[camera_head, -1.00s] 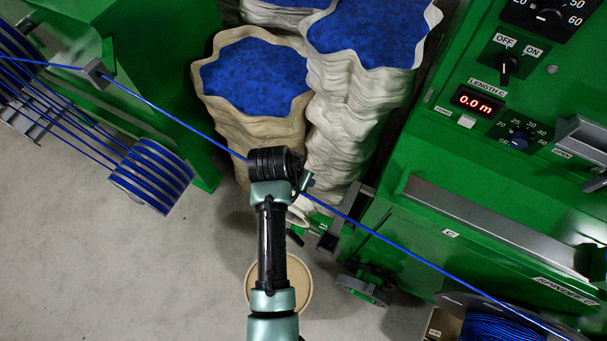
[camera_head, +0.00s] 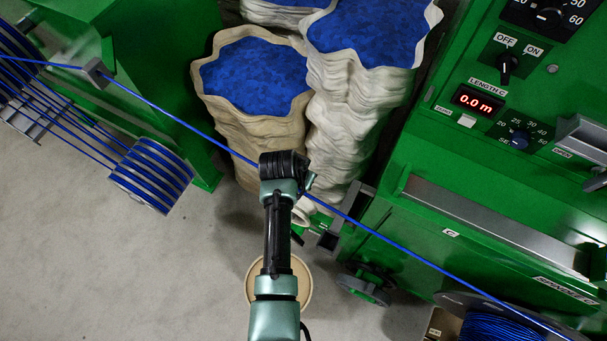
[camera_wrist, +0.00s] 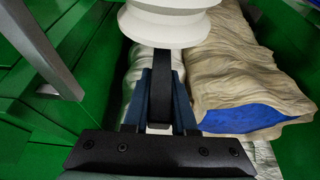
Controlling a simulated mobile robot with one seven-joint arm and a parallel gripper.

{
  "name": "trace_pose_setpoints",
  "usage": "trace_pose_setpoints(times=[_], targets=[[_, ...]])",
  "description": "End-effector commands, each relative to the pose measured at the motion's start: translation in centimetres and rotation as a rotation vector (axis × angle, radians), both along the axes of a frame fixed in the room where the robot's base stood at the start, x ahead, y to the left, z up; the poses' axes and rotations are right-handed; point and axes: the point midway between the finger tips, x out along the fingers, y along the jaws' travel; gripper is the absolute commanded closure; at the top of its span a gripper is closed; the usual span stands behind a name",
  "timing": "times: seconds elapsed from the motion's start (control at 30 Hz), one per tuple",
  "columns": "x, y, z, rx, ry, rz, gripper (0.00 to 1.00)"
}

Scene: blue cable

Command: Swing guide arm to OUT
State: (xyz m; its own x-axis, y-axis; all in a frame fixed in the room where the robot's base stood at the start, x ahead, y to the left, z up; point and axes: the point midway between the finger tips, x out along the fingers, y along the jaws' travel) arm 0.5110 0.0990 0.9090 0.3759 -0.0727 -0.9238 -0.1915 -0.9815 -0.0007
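My gripper (camera_wrist: 162,85) shows in the wrist view with two dark blue fingers, one on each side of a narrow black bar (camera_wrist: 162,62). Whether they press on the bar is unclear. A white round roller-like piece (camera_wrist: 170,22) stands just beyond the fingertips, at the top end of the bar. The bar and roller may be the guide arm; no OUT mark is readable. In the head view my wrist hides the fingers and what lies between them. The blue cable (camera_head: 398,247) runs diagonally past my wrist towards the lower right.
Tall cream sacks with blue filling (camera_head: 255,78) stand behind my wrist. A green machine (camera_head: 430,200) with dials and a 0.0 m display (camera_head: 478,103) fills the right. A green unit (camera_head: 150,60) and a cable-wound drum (camera_head: 150,177) are at left. Grey floor is clear at lower left.

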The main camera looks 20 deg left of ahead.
Motion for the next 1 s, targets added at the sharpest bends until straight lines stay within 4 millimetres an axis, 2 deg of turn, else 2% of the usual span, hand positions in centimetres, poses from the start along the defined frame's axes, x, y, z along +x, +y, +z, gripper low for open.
trace_pose_setpoints(times=[0.03, 0.1, 1.0], targets=[[-0.01, -0.02, 0.0, -0.001, 0.0, 0.0, 0.88], [-0.03, -0.02, 0.0, -0.001, 0.0, 0.0, 1.0], [-0.05, -0.03, -0.02, -0.001, 0.001, 0.0, 1.0]])
